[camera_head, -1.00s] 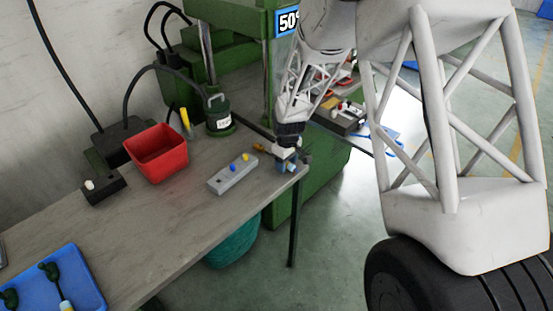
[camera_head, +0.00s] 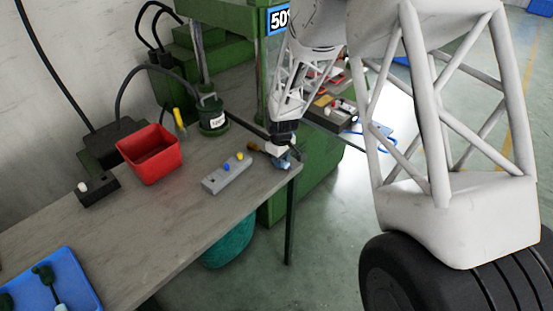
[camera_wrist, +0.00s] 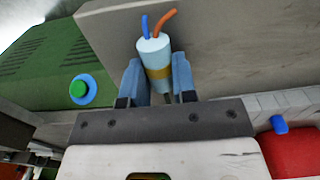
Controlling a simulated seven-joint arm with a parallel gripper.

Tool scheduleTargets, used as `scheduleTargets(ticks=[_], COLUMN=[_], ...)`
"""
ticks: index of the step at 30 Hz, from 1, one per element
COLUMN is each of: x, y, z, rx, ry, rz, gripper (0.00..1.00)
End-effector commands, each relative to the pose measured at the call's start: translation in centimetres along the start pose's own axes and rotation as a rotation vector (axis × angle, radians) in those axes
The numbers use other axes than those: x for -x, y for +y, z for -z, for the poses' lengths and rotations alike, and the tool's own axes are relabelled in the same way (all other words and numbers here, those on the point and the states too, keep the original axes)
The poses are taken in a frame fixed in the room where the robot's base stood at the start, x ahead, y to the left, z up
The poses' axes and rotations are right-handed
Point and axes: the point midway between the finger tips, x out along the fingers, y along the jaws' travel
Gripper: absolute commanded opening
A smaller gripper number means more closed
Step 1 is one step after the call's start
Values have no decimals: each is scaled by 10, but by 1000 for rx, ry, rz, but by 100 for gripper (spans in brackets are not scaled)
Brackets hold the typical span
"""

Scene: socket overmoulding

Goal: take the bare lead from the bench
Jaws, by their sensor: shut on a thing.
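The bare lead (camera_wrist: 152,58) is a pale blue-white cylinder with a tan band; a blue and an orange wire stick out of its end. It sits between the two blue fingers of my gripper (camera_wrist: 157,82) in the wrist view, and the gripper is shut on it. In the head view my gripper (camera_head: 284,160) is low at the right end of the grey bench (camera_head: 130,225), near its corner. The lead is too small there to make out, and I cannot tell whether it touches the bench top.
A grey block (camera_head: 226,178) with blue and yellow pegs lies just left of my gripper. A red bin (camera_head: 150,155), a dark block with a white knob (camera_head: 98,190) and a blue tray (camera_head: 60,280) are farther left. A green press (camera_head: 222,60) stands behind.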

Motion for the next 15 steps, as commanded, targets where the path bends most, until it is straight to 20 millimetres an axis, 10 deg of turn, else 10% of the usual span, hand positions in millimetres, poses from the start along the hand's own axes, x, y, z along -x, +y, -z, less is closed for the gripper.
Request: scheduleTargets(ticks=[15], x=[36], y=[-3], z=[-4], rx=[0], ry=[0], rz=[0], gripper=[2])
